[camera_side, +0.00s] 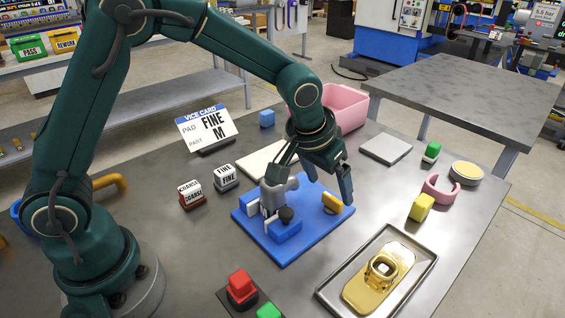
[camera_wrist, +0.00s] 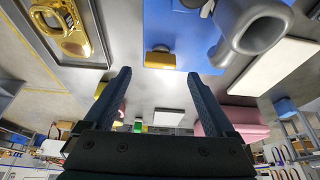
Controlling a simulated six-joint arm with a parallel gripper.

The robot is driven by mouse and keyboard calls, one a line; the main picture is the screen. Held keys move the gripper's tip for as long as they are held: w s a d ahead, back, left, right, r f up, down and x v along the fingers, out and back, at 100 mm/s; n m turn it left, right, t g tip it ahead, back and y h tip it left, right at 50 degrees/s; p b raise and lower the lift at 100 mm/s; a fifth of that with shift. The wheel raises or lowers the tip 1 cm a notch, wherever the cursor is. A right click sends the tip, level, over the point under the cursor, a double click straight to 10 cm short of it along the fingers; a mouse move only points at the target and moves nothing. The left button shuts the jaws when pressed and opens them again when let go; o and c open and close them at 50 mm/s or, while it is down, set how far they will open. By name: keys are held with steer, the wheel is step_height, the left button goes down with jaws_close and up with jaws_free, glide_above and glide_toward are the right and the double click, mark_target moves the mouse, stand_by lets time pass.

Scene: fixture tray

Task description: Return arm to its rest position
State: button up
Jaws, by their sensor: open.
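My arm reaches over the table from the left in the side view. My gripper (camera_side: 318,190) points down above the blue fixture plate (camera_side: 290,240), its fingers apart with nothing seen between them. In the wrist view my gripper (camera_wrist: 155,90) also shows two spread fingers. A gold part (camera_side: 362,294) lies in a metal tray (camera_side: 425,262) at the front right.
A pink bin (camera_side: 347,104), a white pad (camera_side: 256,168) and a grey slab (camera_side: 386,149) lie behind the plate. A vice card (camera_side: 207,126) and two labelled blocks stand left. A pink ring (camera_side: 440,190), yellow block (camera_side: 421,207) and round disc (camera_side: 467,172) are right.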

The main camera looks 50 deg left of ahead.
steer(key=shift+s+r, duration=0.2)
steer(key=shift+r, duration=0.2)
steer(key=s+a+r+n+t, duration=0.1)
steer(key=s+a+r+t, duration=0.35)
steer(key=r, duration=0.75)
steer(key=s+a+f+g, duration=0.1)
steer(key=s+f, duration=0.1)
steer(key=s, duration=0.6)
steer(key=s+a+f+m+g, duration=0.1)
steer(key=s+f+g, duration=0.1)
steer(key=s, duration=0.5)
steer(key=shift+s, duration=0.35)
